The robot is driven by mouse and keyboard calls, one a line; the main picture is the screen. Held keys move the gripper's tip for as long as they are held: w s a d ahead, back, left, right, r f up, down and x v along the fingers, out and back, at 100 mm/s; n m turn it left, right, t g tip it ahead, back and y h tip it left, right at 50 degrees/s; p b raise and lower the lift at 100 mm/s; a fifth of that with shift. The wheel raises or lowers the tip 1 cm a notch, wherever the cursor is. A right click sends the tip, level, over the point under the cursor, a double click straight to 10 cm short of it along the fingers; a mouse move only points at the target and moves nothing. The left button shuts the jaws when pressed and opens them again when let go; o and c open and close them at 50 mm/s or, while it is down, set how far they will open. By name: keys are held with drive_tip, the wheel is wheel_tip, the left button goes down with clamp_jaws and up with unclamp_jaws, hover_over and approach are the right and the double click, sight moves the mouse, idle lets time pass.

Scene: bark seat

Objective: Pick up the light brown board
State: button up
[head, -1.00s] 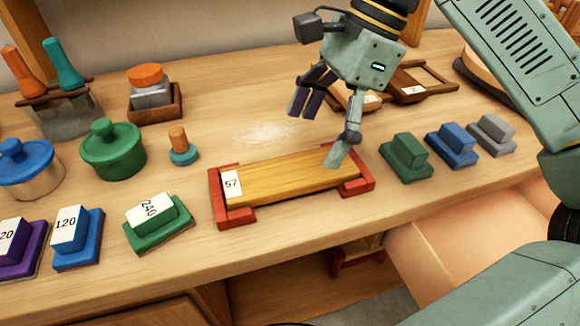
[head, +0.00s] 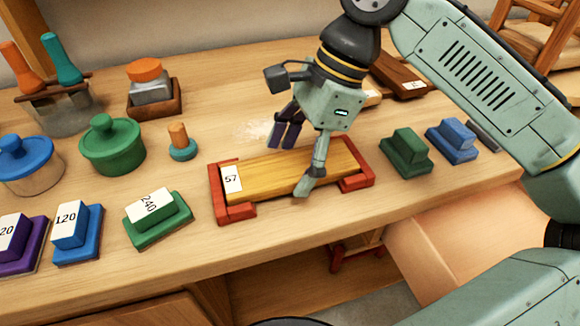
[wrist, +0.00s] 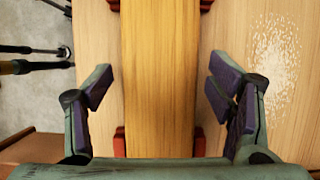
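The light brown board (head: 275,177) lies in a red holder (head: 236,212) on the workbench, with a white "57" label at its left end. My gripper (head: 293,165) is above the board's middle, fingers pointing down, one on the near side and one on the far side. In the wrist view the board (wrist: 160,80) runs lengthwise between the open fingers (wrist: 160,105), with a gap on each side. I cannot tell from these frames exactly how high the fingertips are above the bench.
A green block (head: 157,219) labelled 240 stands left of the holder. Another green block (head: 406,153) and a blue block (head: 452,140) stand right. A small peg with a teal base (head: 182,148) is behind left. The bench's front edge is close in front.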

drive_tip(key=c, duration=1.1)
drive_tip(key=shift+r, duration=0.1)
